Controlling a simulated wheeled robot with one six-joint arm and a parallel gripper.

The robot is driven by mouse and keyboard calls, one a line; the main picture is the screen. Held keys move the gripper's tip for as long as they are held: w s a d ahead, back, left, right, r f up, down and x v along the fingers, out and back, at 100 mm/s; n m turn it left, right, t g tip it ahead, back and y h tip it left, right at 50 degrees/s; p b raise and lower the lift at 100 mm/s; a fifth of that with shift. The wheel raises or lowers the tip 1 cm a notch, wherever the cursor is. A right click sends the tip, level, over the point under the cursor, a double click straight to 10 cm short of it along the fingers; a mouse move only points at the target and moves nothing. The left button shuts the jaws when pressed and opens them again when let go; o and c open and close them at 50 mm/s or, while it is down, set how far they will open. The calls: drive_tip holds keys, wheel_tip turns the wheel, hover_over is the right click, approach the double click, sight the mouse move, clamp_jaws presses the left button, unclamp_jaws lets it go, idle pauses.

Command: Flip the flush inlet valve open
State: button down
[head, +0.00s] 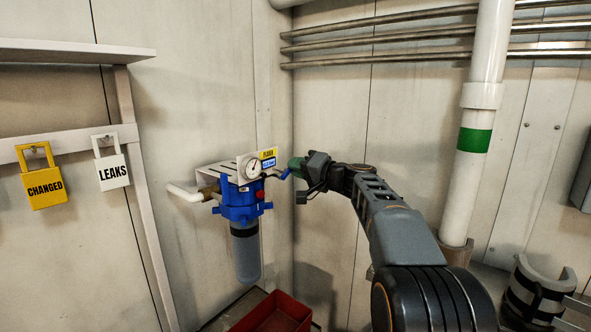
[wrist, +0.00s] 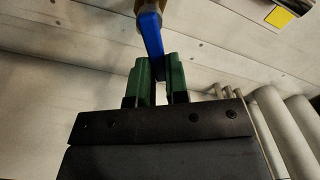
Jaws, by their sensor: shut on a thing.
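The flush inlet valve's blue lever (wrist: 151,38) shows in the wrist view, running from a brass-coloured fitting (wrist: 138,5) at the top down between my green fingertips. My gripper (wrist: 158,78) is shut on the lever's end. In the head view my gripper (head: 296,166) is at the right side of the blue filter housing (head: 240,200), and the blue lever (head: 285,174) shows as a small piece at its fingertips. The valve body is too small in the head view to tell its details.
A pressure gauge (head: 253,168) and a yellow label (head: 268,154) sit above the housing. A red bin (head: 272,314) stands below. A white pipe with a green band (head: 474,140) rises on the right. Yellow (head: 44,187) and white (head: 112,171) padlock tags hang at left.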

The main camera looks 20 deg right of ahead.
drive_tip(key=shift+w+d+f+m, duration=0.1)
drive_tip(key=shift+f+m, duration=0.3)
drive_tip(key=shift+m, duration=0.6)
drive_tip(key=shift+d+f+m, duration=0.1)
drive_tip(key=shift+f+m, duration=0.25)
drive_tip(key=shift+m, duration=0.65)
drive_tip(key=shift+w+f+m, duration=0.1)
drive_tip(key=shift+f+m, duration=0.3)
drive_tip(key=shift+m, duration=0.6)
drive_tip(key=c, duration=1.4)
unclamp_jaws()
drive_tip(key=shift+s, duration=0.1)
drive_tip(key=b+v, duration=0.1)
drive_tip(key=v, duration=1.2)
drive_tip(key=shift+s+d, duration=0.25)
drive_tip(key=shift+s, duration=0.05)
